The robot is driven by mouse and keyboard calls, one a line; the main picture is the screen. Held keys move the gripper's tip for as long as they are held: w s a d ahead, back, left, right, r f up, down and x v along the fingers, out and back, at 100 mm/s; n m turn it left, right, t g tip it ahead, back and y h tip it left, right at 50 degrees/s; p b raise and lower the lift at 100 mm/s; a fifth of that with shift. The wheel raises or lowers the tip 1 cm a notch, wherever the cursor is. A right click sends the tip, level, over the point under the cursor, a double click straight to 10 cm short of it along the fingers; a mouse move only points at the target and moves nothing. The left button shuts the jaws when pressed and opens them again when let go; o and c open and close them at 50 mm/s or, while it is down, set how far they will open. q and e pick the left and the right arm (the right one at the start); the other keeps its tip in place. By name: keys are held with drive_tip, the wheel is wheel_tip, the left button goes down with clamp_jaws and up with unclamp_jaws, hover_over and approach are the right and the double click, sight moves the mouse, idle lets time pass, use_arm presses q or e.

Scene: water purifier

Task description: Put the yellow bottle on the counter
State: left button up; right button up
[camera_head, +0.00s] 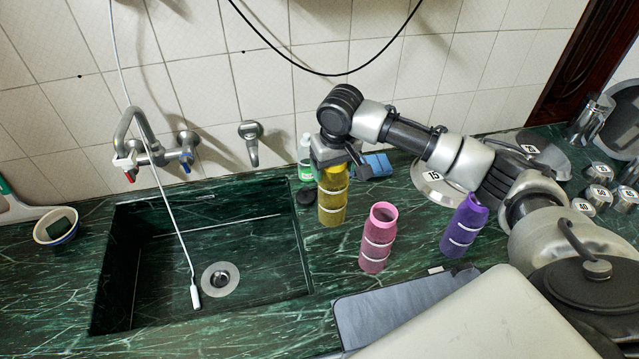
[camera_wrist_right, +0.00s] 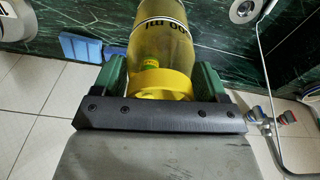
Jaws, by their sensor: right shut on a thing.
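The yellow bottle (camera_head: 333,197) is upright just right of the sink, over the green counter (camera_head: 400,262). Its base looks at or very near the counter, but I cannot tell whether it touches. My right gripper (camera_head: 331,158) points down from above, shut on the top of the bottle. In the right wrist view the gripper's green-padded fingers (camera_wrist_right: 160,78) sit on both sides of the bottle's yellow neck ring, and the clear yellow body (camera_wrist_right: 158,32) runs out of the top edge. My left gripper is not in view.
A pink bottle (camera_head: 377,238) and a purple bottle (camera_head: 464,226) stand to the right on the counter. The sink (camera_head: 265,265) opens at left. A dark board (camera_head: 385,305) is in front.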

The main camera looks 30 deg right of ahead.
sight(320, 186)
drive_tip(key=a+f, duration=0.1)
drive_tip(key=w+a, duration=0.1)
drive_tip(key=shift+w+a+f, duration=0.2)
drive_tip(key=shift+a+f, duration=0.2)
wheel_tip(320, 186, down, 4)
drive_tip(key=shift+f+p, duration=0.1)
drive_tip(key=shift+p, duration=0.7)
drive_tip(key=o, duration=1.2)
drive_tip(key=r, duration=0.4)
drive_tip(key=s+r+b, duration=0.1)
drive_tip(key=r, duration=0.7)
drive_tip(key=shift+s+b, duration=0.25)
drive_tip(key=shift+b, duration=0.15)
